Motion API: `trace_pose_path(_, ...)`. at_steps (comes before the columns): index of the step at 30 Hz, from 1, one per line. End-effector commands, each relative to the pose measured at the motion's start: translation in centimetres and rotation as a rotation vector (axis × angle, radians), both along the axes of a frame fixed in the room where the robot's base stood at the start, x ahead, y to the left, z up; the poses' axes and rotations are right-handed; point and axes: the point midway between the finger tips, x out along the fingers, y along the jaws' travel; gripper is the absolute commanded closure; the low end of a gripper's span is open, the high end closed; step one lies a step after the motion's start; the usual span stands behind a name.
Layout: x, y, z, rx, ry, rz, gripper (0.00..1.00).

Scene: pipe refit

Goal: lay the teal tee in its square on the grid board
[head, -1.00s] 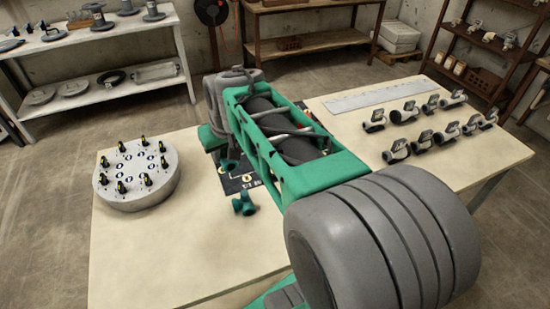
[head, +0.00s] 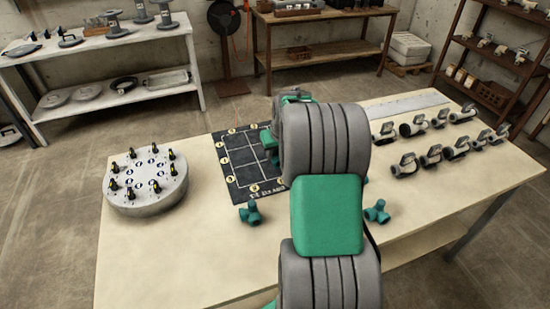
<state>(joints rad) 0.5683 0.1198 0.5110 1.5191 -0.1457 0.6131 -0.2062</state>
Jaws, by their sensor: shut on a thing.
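The grid board (head: 240,172) is a black sheet with white lines and round yellow marks, lying on the table left of my arm. My arm hides its right part. A teal tee (head: 250,212) lies on the bare table just in front of the board. A second teal tee (head: 378,211) lies right of my arm, and a bit of teal shows above it at the arm's edge. My wrist's green part is over the board's right side. My gripper's fingers and anything between them are hidden behind my arm.
A round grey block (head: 147,190) with several black-and-yellow clamps stands at the table's left. Several grey pipe fittings (head: 430,155) stand at the right, near a long flat pale plate (head: 405,104). The table's front left is bare.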

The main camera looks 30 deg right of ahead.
Motion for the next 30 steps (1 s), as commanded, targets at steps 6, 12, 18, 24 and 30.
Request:
trace_pose_path(6,0.6,-0.3,-3.1,0.002,0.003,0.000,1.00)
trace_pose_path(12,0.7,-0.3,-3.8,-0.001,-0.002,0.001,1.00)
trace_pose_path(18,0.6,-0.3,-4.3,-0.001,-0.001,0.001,1.00)
trace_pose_path(24,0.6,-0.3,-4.1,-0.001,-0.001,0.001,0.58)
trace_pose_path(30,0.6,-0.3,-4.1,-0.001,-0.001,0.001,0.51)
